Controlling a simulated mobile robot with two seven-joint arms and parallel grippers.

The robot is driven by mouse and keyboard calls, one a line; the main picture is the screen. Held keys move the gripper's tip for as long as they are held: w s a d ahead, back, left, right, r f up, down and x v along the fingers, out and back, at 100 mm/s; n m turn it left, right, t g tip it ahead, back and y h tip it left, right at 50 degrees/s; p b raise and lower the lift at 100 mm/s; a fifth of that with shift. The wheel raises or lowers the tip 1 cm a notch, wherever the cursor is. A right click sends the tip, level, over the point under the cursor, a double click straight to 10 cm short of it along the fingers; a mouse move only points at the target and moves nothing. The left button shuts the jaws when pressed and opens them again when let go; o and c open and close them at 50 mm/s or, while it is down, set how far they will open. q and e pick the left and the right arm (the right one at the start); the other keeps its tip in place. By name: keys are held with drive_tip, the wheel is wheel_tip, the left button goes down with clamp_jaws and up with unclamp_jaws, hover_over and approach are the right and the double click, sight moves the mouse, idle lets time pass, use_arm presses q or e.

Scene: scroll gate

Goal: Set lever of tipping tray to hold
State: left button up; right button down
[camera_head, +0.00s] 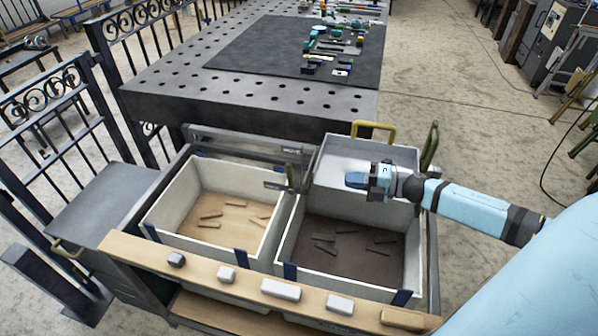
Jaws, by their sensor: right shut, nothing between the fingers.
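The light grey tipping tray (337,160) sits above the back of the right bin, with a yellow handle (373,126) on its far edge. An olive lever (430,146) stands nearly upright at the tray's right side. A second, smaller olive piece (290,178) is at the left side, between the two bins; I cannot tell what it does. My right gripper (355,180) is shut and empty, in front of the tray and over the right bin, left of the olive lever and apart from it. The lever's lower end is partly hidden. My left gripper is not in view.
A wooden rail (195,262) with several small blocks runs along the front. A perforated table (180,92) with tools stands behind. Iron fencing (50,130) is at left.

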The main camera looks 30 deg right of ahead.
sight(292, 173)
drive_tip(key=shift+w+a, duration=0.1)
drive_tip(key=x, duration=1.2)
drive_tip(key=shift+w+p, duration=0.15)
drive_tip(key=shift+p, duration=0.2)
drive_tip(key=shift+x, duration=0.8)
drive_tip(key=shift+f, duration=0.1)
